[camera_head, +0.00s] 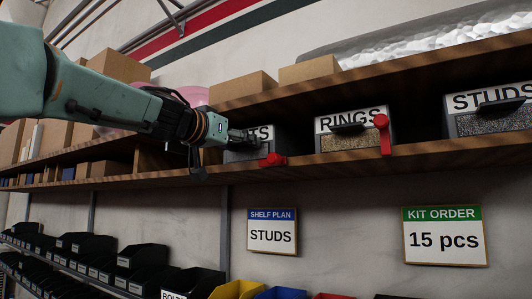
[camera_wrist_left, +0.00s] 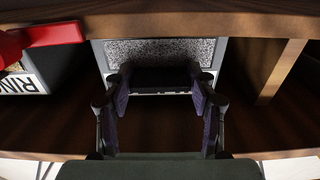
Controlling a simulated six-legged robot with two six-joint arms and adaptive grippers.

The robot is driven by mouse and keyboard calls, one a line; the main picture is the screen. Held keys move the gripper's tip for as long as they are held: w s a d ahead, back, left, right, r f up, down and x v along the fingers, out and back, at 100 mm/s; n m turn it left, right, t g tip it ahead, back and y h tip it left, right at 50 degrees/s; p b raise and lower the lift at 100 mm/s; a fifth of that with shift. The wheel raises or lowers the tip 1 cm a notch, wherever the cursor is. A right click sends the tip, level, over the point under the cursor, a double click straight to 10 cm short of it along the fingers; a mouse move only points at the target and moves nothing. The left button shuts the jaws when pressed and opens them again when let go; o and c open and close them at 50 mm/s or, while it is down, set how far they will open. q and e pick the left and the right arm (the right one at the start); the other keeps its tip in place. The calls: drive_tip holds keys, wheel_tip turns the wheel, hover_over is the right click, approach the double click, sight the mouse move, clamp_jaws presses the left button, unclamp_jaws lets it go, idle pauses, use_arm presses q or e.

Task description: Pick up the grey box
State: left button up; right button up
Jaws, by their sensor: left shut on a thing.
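The grey box (camera_head: 242,155) stands on the upper wooden shelf, its white label ending in "TS" and partly hidden by my left gripper. My left gripper (camera_head: 241,138) is at the front of this box, shut on its dark handle. In the left wrist view the box (camera_wrist_left: 160,50) shows a speckled front panel, and the two fingers of the gripper (camera_wrist_left: 160,82) are on either side of the dark handle (camera_wrist_left: 160,76). The box still appears to be in its place on the shelf. My right gripper is not in view.
A RINGS box (camera_head: 352,142) with a red latch (camera_head: 384,136) and a STUDS box (camera_head: 490,121) stand to the right. A red piece (camera_head: 274,159) is at the grey box's lower front. A shelf-plan sign (camera_head: 271,235) reads STUDS; a kit-order sign (camera_head: 445,238) reads 15 pcs.

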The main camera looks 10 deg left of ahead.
use_arm(q)
drive_tip(key=shift+s+d+r, duration=0.1)
drive_tip(key=shift+r, duration=0.05)
drive_tip(key=c, duration=0.3)
drive_tip(key=shift+w, duration=0.4)
drive_tip(key=c, duration=0.4)
drive_tip(key=shift+c, duration=1.1)
drive_tip(key=shift+s, duration=0.3)
clamp_jaws()
drive_tip(key=shift+r, duration=0.1)
